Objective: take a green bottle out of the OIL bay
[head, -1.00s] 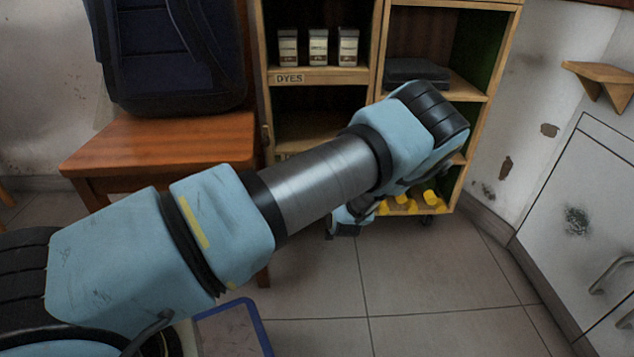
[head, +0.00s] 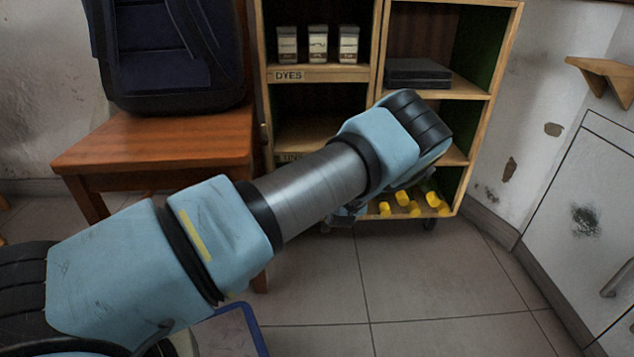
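Several yellow caps (head: 402,199) show in the bottom right bay of the wooden shelf (head: 487,105). The bottles under them are mostly hidden, and I cannot make out any green. No OIL label is readable; my arm covers part of the shelf front. My arm reaches from the lower left towards this bay. My gripper (head: 345,215) shows only in part below the wrist, at the left front of the bay. Its fingers are hidden, so I cannot tell whether it is open or holds anything.
Three small containers (head: 318,45) stand in the bay labelled DYES (head: 289,75). A dark flat box (head: 418,73) lies in the upper right bay. A wooden bench (head: 160,140) with a dark backpack (head: 175,55) stands left. A white cabinet (head: 585,220) stands right.

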